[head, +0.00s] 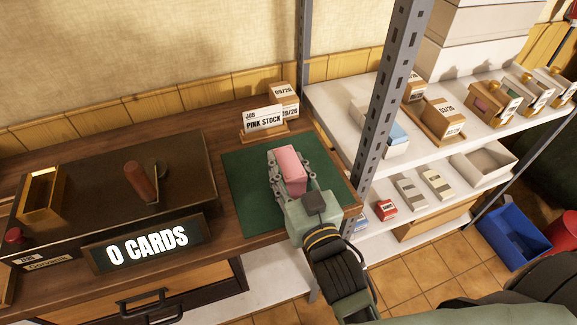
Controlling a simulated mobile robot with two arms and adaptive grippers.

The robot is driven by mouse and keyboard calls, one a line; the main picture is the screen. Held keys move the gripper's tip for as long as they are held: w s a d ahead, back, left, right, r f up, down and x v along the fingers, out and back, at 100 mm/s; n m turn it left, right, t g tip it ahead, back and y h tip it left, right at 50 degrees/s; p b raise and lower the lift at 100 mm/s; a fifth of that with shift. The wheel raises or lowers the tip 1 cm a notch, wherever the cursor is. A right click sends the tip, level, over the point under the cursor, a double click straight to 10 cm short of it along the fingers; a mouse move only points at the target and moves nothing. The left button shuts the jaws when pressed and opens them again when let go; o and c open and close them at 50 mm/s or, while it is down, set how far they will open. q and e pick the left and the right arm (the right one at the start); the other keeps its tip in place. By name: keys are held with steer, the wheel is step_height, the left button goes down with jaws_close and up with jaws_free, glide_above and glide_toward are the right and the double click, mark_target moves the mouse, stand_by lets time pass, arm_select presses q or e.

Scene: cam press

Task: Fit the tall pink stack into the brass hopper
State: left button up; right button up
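The tall pink stack (291,170) is over the green mat (245,205) at the right end of the wooden bench. My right gripper (291,168) reaches in from the lower right, with its fingers on both sides of the stack. I cannot tell whether they press on it, or whether the stack rests on the mat. The brass hopper (39,198) is an open-topped box on the left end of the dark press, and nothing shows inside it. My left gripper is not in view.
The dark press (100,195) carries a brown lever (139,180), a red knob (14,236) and a "0 CARDS" sign (148,245). A "PINK STOCK" card (264,120) stands behind the mat. A grey shelf post (392,90) and shelves with boxes are to the right.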

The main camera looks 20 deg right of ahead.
steer(key=o, duration=0.5)
steer(key=shift+c, duration=0.2)
